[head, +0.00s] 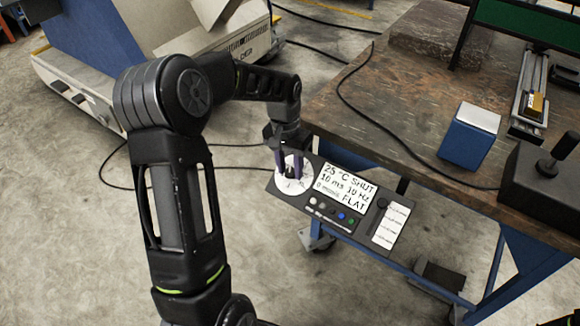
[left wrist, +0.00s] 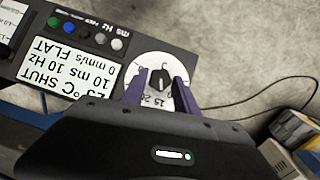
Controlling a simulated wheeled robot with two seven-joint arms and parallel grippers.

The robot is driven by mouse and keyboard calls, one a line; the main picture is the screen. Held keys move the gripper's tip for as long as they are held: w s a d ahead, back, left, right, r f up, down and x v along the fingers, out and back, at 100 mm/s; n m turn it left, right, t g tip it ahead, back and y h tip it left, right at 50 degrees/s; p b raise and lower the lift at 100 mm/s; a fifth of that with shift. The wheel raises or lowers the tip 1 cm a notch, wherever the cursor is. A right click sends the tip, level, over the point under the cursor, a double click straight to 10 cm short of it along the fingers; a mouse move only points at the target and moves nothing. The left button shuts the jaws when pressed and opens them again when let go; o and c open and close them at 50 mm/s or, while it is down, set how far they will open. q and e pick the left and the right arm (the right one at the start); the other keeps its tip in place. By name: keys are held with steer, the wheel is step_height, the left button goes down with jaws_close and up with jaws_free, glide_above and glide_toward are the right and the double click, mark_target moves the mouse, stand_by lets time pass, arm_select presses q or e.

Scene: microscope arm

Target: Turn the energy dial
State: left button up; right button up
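The energy dial (head: 294,173) is a black knob on a round white scale at the left end of a dark control panel. In the left wrist view the dial knob (left wrist: 161,79) stands on its white disc with numbers around it. My left gripper (head: 290,165) has purple fingers over the disc. In the left wrist view the fingers of my left gripper (left wrist: 158,92) are apart, one on each side of the knob, with gaps visible. I cannot tell whether they touch it. The panel screen (head: 344,187) reads 25 °C, SHUT, 10 ms, 10 Hz, 0 mm/s, FLAT.
Several coloured buttons (head: 341,215) and a slider section (head: 390,224) sit on the panel, at the edge of a brown workbench (head: 400,90). A blue box (head: 469,135) and a dark joystick box (head: 545,185) stand on the bench. Cables run across the floor and bench.

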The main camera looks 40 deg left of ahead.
arm_select(q)
jaws_close()
